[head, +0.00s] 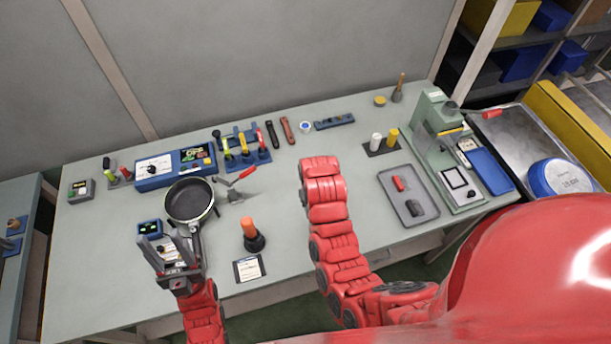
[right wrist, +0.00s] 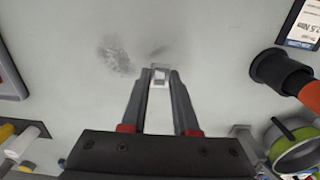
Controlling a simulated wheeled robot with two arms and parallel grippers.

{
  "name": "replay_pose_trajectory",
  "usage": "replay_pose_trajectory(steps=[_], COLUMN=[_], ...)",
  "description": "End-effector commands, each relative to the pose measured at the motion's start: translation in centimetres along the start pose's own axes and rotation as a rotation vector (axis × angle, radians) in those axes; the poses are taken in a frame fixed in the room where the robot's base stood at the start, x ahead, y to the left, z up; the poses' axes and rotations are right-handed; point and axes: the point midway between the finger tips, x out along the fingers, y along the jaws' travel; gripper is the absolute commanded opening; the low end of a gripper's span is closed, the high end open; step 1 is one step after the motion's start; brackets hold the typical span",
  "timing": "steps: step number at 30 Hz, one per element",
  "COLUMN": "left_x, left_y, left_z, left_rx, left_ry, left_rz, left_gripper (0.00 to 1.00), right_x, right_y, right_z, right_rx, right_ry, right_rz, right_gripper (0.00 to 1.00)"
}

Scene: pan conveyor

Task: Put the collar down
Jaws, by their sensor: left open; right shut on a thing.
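A small pale square piece, which I take to be the collar (right wrist: 160,75), sits between the fingertips of my right gripper (right wrist: 158,88) in the right wrist view. The gripper is shut on it, over bare grey worktop. I cannot tell whether the collar touches the worktop. In the head view my right arm hides this gripper and the collar. My left gripper (head: 171,246) is open at the front left, beside the handle of the black pan (head: 188,199). The pan also shows at the lower right of the right wrist view (right wrist: 298,150).
An orange-handled tool (head: 249,229) stands on the worktop (head: 285,203) between my arms, behind a card (head: 248,268). A grey tray (head: 418,212) with red and dark pieces lies right of my right arm. A green press (head: 440,135) stands further right.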

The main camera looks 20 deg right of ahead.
Motion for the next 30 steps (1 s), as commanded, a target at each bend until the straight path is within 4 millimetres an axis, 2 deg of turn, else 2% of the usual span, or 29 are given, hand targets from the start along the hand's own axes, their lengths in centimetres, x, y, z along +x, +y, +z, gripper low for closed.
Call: replay_pose_trajectory(steps=[3,6,11,15,18,25,30], left_x=[0.2,-0.2,-1.8,-3.0,-3.7,-5.1,-5.5], left_y=[0.0,0.0,0.1,0.1,0.2,0.2,0.3], left_z=[0.0,0.0,0.3,0.5,0.6,0.9,0.9], left_rx=[0.000,0.000,0.000,0.000,0.000,0.000,0.000], left_ry=[0.000,0.000,0.000,0.000,0.000,0.000,0.000], left_rz=[0.000,0.000,0.000,0.000,0.000,0.000,0.000], left_gripper=[0.50,0.50,0.50,0.50,0.50,0.50,0.50], right_x=[0.0,0.1,-0.2,-1.4,-2.3,-4.5,-5.6], right_y=[-0.1,0.1,1.4,2.6,3.4,4.6,5.0], right_z=[0.3,-0.3,-3.5,-6.9,-8.6,-11.9,-13.0], right_rx=[-0.002,-0.014,-0.067,-0.108,-0.123,-0.136,-0.134], right_ry=[0.000,0.001,0.003,0.006,0.004,0.004,0.001], right_rz=[0.000,0.001,0.003,0.002,0.002,0.004,0.004], right_gripper=[0.00,0.00,0.00,0.00,0.00,0.00,0.00])
